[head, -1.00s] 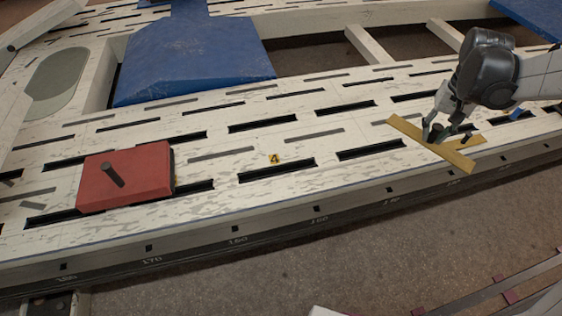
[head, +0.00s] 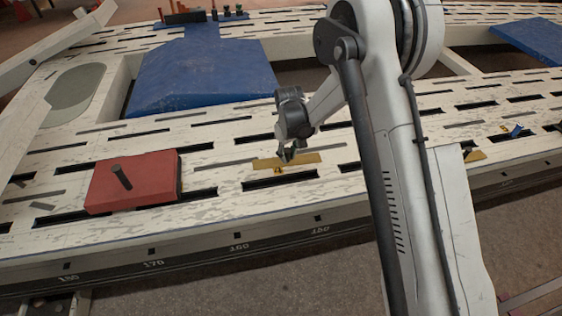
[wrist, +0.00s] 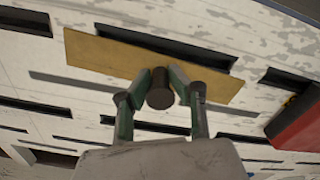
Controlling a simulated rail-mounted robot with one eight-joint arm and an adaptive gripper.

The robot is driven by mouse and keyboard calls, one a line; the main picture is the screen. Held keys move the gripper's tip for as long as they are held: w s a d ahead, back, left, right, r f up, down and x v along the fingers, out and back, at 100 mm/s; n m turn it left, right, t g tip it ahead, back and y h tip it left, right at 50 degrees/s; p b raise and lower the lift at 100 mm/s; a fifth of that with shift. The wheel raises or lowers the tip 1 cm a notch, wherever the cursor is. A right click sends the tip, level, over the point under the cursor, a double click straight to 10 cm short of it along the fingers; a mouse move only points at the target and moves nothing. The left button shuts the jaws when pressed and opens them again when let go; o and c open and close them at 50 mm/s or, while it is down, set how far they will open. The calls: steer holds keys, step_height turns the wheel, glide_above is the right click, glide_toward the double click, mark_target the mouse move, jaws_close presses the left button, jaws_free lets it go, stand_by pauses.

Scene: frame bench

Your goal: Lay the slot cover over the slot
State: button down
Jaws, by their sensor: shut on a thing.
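The slot cover is a flat yellow strip (head: 305,159) with a dark round knob (wrist: 160,90). My gripper (head: 286,156) is shut on that knob, and the wrist view shows a finger on each side of it. The strip (wrist: 100,56) is beside a dark open slot (wrist: 180,47) and overlaps part of its edge in the wrist view. In the head view this slot (head: 280,183) lies just nearer than the strip, next to a small yellow "4" label (head: 278,170). I cannot tell whether the strip touches the bench.
A red block (head: 135,181) with a dark peg sits left of the slot; it also shows at the right of the wrist view (wrist: 300,122). Another yellow strip (head: 474,156) lies right, partly behind my arm. A blue wedge (head: 205,80) stands behind. Several open slots surround the strip.

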steer(key=a+f+n, duration=0.1)
steer(key=a+f, duration=0.1)
steer(key=f, duration=0.1)
steer(key=shift+w+a, duration=0.1)
steer(key=shift+a, duration=0.05)
steer(key=shift+r, duration=0.1)
steer(key=shift+b, duration=0.3)
steer(key=shift+f, duration=0.2)
steer(key=b, duration=0.4)
glide_above(281, 175)
steer(key=s, duration=0.3)
steer(key=shift+w+f, duration=0.1)
steer(key=shift+f, duration=2.65)
steer(key=shift+f, duration=1.15)
steer(key=c, duration=1.5)
jaws_free()
